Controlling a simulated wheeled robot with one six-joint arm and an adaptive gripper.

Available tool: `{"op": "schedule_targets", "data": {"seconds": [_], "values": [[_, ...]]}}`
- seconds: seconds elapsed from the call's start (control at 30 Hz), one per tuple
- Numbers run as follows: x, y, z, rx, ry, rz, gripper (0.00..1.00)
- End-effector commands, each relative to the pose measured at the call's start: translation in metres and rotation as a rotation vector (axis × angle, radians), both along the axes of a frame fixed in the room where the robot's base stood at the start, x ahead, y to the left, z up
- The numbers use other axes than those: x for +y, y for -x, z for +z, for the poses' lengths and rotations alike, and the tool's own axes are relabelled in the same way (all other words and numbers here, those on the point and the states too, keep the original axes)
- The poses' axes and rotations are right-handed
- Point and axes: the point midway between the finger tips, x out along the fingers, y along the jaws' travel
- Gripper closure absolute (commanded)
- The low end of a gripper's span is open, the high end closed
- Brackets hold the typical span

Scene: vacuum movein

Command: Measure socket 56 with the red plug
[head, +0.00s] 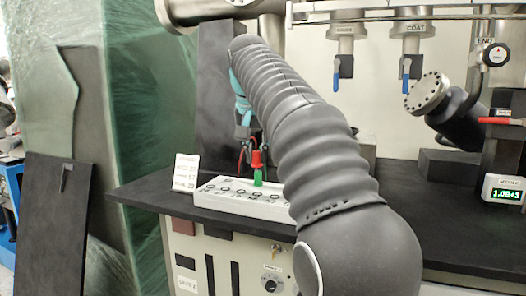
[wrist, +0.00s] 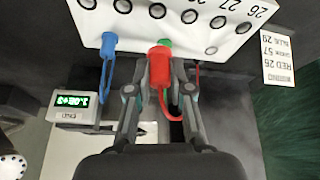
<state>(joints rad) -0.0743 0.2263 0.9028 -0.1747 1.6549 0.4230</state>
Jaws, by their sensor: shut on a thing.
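The red plug (wrist: 160,68) is between the fingers of my gripper (wrist: 160,88), which is shut on it; its red lead loops below. In the head view the red plug (head: 257,158) appears directly above the green plug (head: 258,176). I cannot tell whether the two touch. The white socket box (head: 237,204) lies on the dark bench with rows of round sockets; it also fills the top of the wrist view (wrist: 205,38). Labels 26 and 27 are readable there; I cannot make out 56. In the head view my arm hides the box's right end.
A blue plug (wrist: 108,45) with its lead is at the box's edge. A small meter (head: 504,190) reads about 1.0E+3. A white card (head: 186,172) listing red, green and blue numbers stands beside the box. Blue-handled valves (head: 407,75) hang above the bench.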

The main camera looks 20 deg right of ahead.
Motion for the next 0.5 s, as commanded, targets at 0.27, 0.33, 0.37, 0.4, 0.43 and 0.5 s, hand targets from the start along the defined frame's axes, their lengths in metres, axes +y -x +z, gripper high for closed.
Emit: {"op": "schedule_targets", "data": {"seconds": [0.27, 0.33, 0.37, 0.4, 0.43, 0.5], "values": [[-0.002, 0.001, -0.019, 0.001, 0.000, -0.004, 1.00], [-0.002, 0.001, -0.024, 0.000, 0.000, -0.003, 1.00], [-0.002, 0.000, -0.029, -0.001, 0.000, -0.004, 1.00], [-0.002, 0.000, -0.033, -0.001, 0.000, -0.004, 1.00], [-0.002, 0.000, -0.035, -0.001, 0.000, -0.004, 1.00], [-0.002, 0.000, -0.040, -0.001, 0.000, -0.004, 1.00]]}}
